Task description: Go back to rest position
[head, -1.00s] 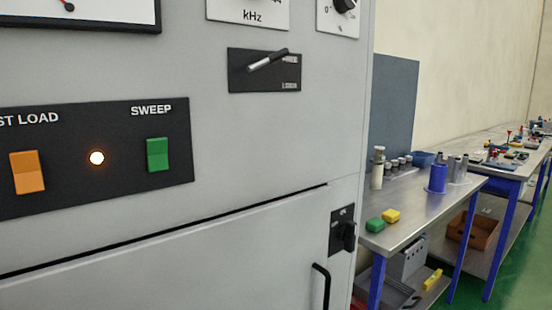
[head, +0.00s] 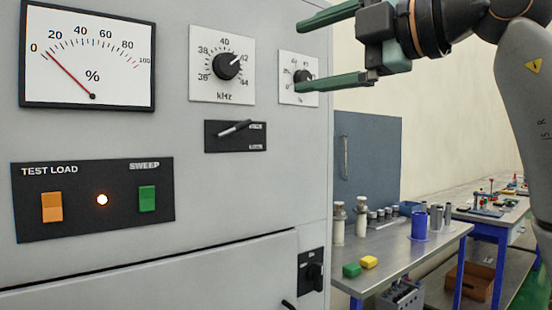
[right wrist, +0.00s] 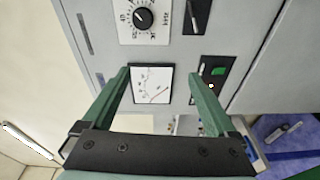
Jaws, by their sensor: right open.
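My right gripper (head: 296,57) comes in from the upper right in the head view, in front of the upper right part of a grey cabinet (head: 275,185). Its two green fingers are spread wide with nothing between them. One finger partly covers the small right-hand dial (head: 290,68). In the right wrist view the same open fingers (right wrist: 162,75) reach toward the cabinet front, with a white panel meter between them. My left gripper is not in view.
The cabinet carries a % meter (head: 88,55), a kHz knob (head: 226,66), a toggle lever (head: 235,129) and a TEST LOAD/SWEEP panel (head: 95,198) with a lit lamp. A metal workbench (head: 400,255) with jars and blocks stands right of it.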

